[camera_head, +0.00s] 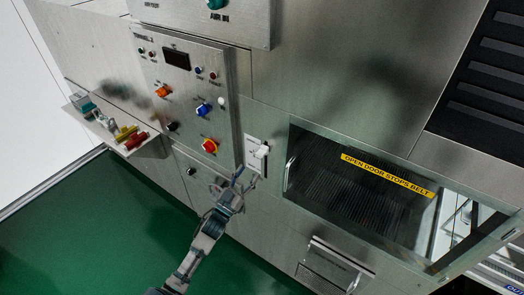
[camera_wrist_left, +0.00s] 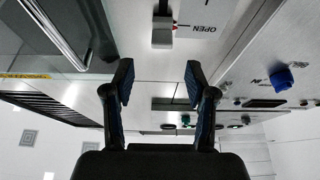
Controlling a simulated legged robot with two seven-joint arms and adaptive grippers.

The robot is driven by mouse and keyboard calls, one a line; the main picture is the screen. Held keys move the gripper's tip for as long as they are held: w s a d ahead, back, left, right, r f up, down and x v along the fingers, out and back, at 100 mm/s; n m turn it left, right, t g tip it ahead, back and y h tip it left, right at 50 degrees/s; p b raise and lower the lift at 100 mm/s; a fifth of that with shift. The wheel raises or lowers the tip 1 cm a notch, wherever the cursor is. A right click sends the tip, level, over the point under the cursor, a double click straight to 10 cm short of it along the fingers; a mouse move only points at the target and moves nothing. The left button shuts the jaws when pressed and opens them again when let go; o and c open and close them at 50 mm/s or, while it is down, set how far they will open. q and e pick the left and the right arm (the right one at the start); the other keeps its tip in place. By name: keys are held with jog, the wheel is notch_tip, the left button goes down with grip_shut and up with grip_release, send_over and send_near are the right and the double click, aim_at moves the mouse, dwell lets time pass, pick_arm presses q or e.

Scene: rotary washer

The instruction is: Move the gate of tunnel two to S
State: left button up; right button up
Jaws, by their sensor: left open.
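A small pale lever switch (camera_head: 262,151) sits on a white plate (camera_head: 252,158) right of the control panel, left of the glass door. In the left wrist view, a grey block-shaped handle (camera_wrist_left: 162,34) stands beside a plate lettered OPEN (camera_wrist_left: 197,27), upside down there; a small red mark lies next to it. No S mark is readable. My left gripper (camera_head: 237,184) is just below the plate in the head view. Its two fingers (camera_wrist_left: 160,84) are open with nothing between them, and the handle lies beyond the fingertips. My right gripper is not in view.
A steel control panel (camera_head: 187,125) carries orange, blue and red knobs. A shelf (camera_head: 150,139) with coloured items juts out at left. A glass door (camera_head: 350,175) with a handle and a yellow belt-warning label is at right. Green floor (camera_head: 90,235) is clear.

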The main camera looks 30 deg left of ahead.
aim_at(261, 152)
pick_arm(q)
jog(key=x, duration=0.2)
jog(key=p+x, duration=0.1)
jog(key=x, duration=0.5)
jog(key=shift+w+a+r, duration=0.1)
jog(key=shift+w+a, duration=0.05)
jog(key=shift+a, duration=0.2)
jog(key=shift+w+d+r, duration=0.1)
jog(key=shift+w, duration=0.4)
jog(key=shift+d, duration=0.1)
grip_shut()
